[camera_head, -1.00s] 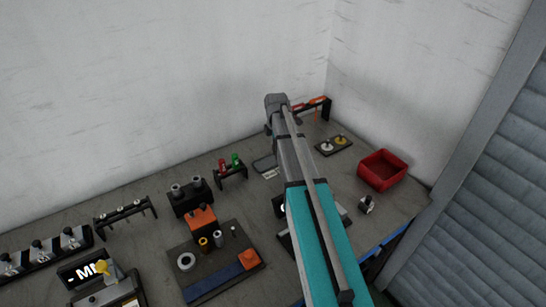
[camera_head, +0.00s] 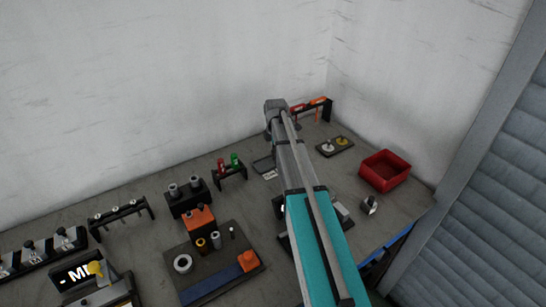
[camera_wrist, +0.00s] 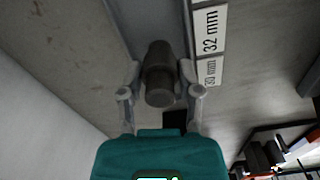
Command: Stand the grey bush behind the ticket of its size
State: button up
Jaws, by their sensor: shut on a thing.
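In the wrist view my gripper (camera_wrist: 160,74) is shut on a dark grey stepped bush (camera_wrist: 159,90), with one finger on each side of it. A white ticket reading 32 mm (camera_wrist: 210,30) lies to the right of the bush. A second, smaller-printed ticket (camera_wrist: 210,71) lies beside it, and its number is hard to read. My arm hides the gripper and bush there. I cannot tell whether the bush touches the surface below.
A rack with red and green pieces (camera_head: 231,167) stands left of my arm. A black block with grey cylinders (camera_head: 188,201) is farther left. A red bin (camera_head: 385,170) and a small tray with white and yellow pieces (camera_head: 335,147) stand on the right. Bare bench lies between them.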

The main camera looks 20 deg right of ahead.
jog(key=shift+f, duration=0.45)
jog(key=shift+f+b, duration=0.15)
jog(key=shift+b, duration=0.25)
jog(key=o, duration=1)
jog(key=shift+r, duration=0.25)
notch_tip(320, 180, up, 12)
jog(key=p, duration=1.2)
jog(key=shift+s+a, duration=0.1)
